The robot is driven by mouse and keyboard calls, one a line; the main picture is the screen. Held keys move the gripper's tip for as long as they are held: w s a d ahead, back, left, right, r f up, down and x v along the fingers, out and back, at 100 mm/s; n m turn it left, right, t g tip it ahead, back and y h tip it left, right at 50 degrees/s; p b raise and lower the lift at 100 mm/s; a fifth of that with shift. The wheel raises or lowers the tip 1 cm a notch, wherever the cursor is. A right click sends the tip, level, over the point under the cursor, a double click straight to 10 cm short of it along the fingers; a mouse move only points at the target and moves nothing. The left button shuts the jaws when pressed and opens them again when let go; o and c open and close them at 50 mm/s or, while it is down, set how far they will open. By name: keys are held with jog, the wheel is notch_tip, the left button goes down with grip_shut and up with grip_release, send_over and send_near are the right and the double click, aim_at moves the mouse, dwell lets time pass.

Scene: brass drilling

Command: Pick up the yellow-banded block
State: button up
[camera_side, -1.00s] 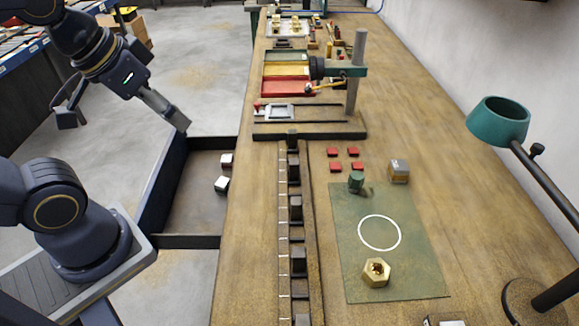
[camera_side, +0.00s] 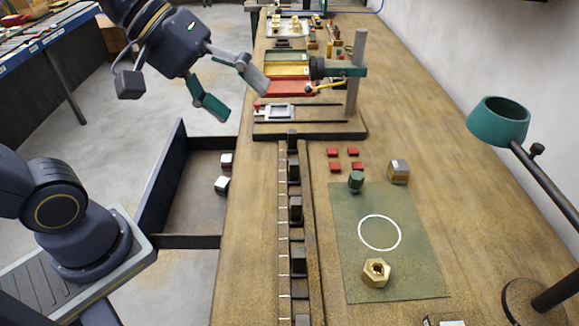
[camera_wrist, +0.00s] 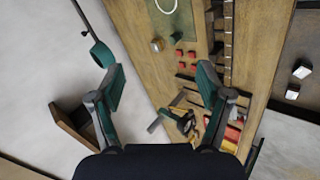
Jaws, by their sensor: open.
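A small grey block with a yellow-orange band (camera_side: 399,172) sits on the bench just beyond the far right corner of the green mat. In the wrist view, the block (camera_wrist: 157,45) is small and its band is hard to make out. My gripper (camera_side: 237,97) is open and empty, high up at the left of the bench near the drill stand. Its two green-padded fingers are spread wide, and the wrist view shows nothing between the gripper's fingertips (camera_wrist: 160,80) at their height. The block lies well away from it, to the right and lower.
A drill stand (camera_side: 355,85) rises beyond the block. Red squares (camera_side: 333,152), a green piece (camera_side: 356,181) and the green mat (camera_side: 350,235) with a brass hex nut (camera_side: 376,272) are near it. A lamp (camera_side: 497,120) stands right. An open drawer (camera_side: 185,210) holds two white blocks.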

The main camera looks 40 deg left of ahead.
jog(key=w+d+f+n+t+h, duration=0.1)
jog(key=w+d+n+h, duration=0.2)
jog(key=w+n, duration=0.45)
jog(key=w+d+f+n+h, duration=0.2)
jog(key=w+d+n, duration=0.15)
jog(key=w, duration=0.75)
jog(key=w+a+f+n+t, duration=0.2)
jog(key=w+f+n, duration=0.5)
jog(key=n, duration=0.3)
send_near(397, 164)
jog(key=shift+y, duration=0.4)
jog(key=x, duration=0.5)
jog(key=shift+d+r, duration=0.25)
jog(key=shift+r, duration=0.1)
jog(key=x, duration=0.6)
jog(key=shift+s+f, duration=0.1)
jog(key=shift+f, duration=0.05)
